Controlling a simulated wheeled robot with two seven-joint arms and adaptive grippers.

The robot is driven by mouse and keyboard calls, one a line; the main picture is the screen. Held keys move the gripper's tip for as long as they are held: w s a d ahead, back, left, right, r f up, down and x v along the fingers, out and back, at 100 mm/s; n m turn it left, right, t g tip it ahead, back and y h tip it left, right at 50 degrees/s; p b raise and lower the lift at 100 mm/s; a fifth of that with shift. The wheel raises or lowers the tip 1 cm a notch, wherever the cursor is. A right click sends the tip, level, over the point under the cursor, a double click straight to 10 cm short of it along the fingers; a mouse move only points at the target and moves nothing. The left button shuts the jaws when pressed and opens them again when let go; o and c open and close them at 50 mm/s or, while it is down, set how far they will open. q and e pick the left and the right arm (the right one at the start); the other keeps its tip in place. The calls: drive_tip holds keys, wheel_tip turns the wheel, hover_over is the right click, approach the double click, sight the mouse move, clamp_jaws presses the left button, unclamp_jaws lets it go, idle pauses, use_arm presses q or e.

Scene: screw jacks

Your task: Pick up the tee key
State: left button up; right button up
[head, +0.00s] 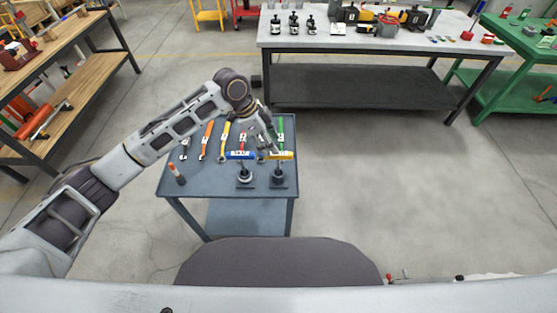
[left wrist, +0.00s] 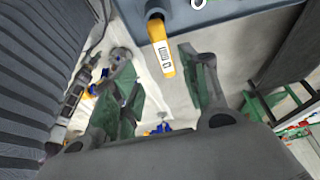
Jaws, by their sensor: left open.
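My left gripper (head: 270,147) reaches over the small blue-grey table, near the yellow labelled bar (head: 282,156) of the right-hand jack (head: 278,175). In the left wrist view my left gripper (left wrist: 163,62) is open, and the yellow bar (left wrist: 162,50) with a white label shows between its fingertips. I cannot tell how far the fingers are from it. A blue labelled bar (head: 239,155) shows by the left-hand jack (head: 245,175). I cannot tell surely which piece is the tee key. The arm's wrist hides part of the tools behind it. My right gripper is not in view.
The small table (head: 215,184) carries a row of coloured-handled tools, among them an orange one (head: 206,140) and a green one (head: 281,130). An orange-topped tool (head: 176,172) stands at its left. A grey workbench (head: 400,42) stands beyond. Floor to the right is clear.

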sight(278, 168)
use_arm(q)
drive_tip(key=shift+x, duration=1.3)
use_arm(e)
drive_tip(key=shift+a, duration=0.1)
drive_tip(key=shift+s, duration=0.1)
use_arm(q)
drive_tip(key=shift+w+p+x, duration=0.15)
drive_tip(key=shift+x, duration=0.8)
drive_tip(key=shift+w+p+x, duration=0.15)
drive_tip(key=shift+x, duration=0.75)
drive_tip(key=shift+d+f, duration=0.25)
drive_tip(key=shift+f, duration=0.45)
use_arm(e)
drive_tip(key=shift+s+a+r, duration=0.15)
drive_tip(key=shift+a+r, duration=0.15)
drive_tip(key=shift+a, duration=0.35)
use_arm(q)
clamp_jaws()
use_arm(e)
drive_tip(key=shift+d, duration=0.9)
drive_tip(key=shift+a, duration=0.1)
